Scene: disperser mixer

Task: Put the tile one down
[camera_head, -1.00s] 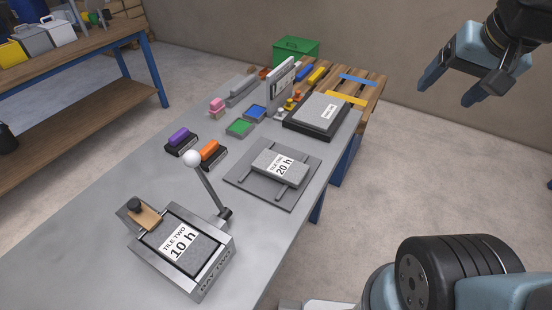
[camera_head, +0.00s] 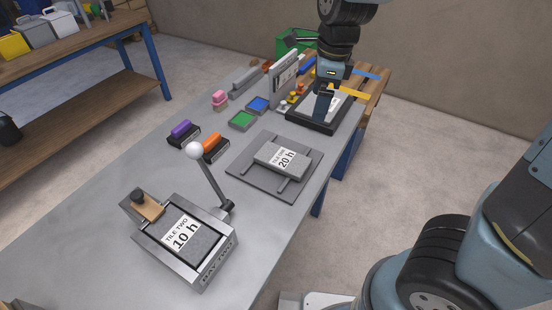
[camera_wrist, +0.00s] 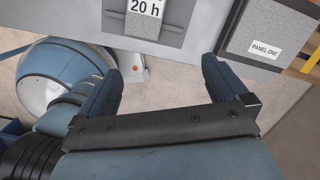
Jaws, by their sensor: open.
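Tile one is a grey block with a white "20 h" label (camera_head: 281,157). My gripper (camera_wrist: 160,75) is open and empty in the wrist view, over the floor just off the bench edge. In the head view my gripper (camera_head: 322,105) hangs in front of the panel at the bench's far end, apart from tile one.
Tile two (camera_head: 190,240) sits in a clamp fixture with a white-knobbed lever (camera_head: 194,150). Panel one (camera_wrist: 270,30) rests on a dark base right of tile one. Orange (camera_head: 216,147) and purple (camera_head: 181,130) brushes and small coloured trays stand along the bench's far side.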

